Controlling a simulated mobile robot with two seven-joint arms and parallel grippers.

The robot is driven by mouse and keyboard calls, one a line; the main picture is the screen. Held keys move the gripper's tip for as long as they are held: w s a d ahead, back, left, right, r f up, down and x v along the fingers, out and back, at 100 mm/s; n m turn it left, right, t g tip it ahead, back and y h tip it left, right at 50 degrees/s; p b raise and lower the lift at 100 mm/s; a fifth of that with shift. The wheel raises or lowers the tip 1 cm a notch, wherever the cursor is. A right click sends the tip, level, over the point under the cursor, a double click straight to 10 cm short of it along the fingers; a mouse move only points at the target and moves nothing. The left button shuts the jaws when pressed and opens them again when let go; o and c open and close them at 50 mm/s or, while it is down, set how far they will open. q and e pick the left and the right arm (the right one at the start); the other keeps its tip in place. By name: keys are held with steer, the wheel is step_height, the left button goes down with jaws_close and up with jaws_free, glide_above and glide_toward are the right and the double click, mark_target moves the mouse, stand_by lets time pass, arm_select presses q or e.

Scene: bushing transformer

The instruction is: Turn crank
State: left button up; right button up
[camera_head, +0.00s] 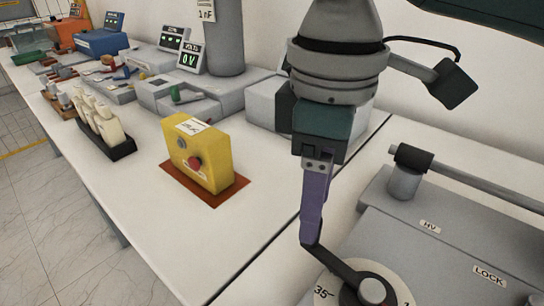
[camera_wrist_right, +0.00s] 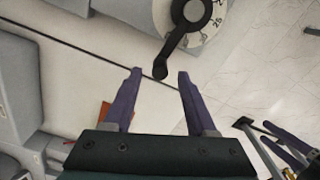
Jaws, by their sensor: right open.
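The crank (camera_head: 338,264) is a black arm on a round hub, over a white numbered dial (camera_head: 400,286) at the bottom of the head view. My right gripper (camera_head: 311,240) points down with its purple fingers by the free end of the crank. In the right wrist view the crank's knob end (camera_wrist_right: 161,69) shows between the two spread fingertips, with a gap on each side. The right gripper is open and holds nothing. Purple fingers, seemingly of my left gripper (camera_wrist_right: 286,146), show at the lower right of the wrist view; their opening is unclear.
A grey cabinet (camera_head: 455,238) marked HV and LOCK carries the dial, with a bar (camera_head: 480,187) above it. A yellow box (camera_head: 199,155) stands on a brown plate to the left. Instruments line the white table (camera_head: 170,230) farther back. Its near part is clear.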

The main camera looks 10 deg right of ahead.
steer(key=shift+f, duration=2)
jaws_close()
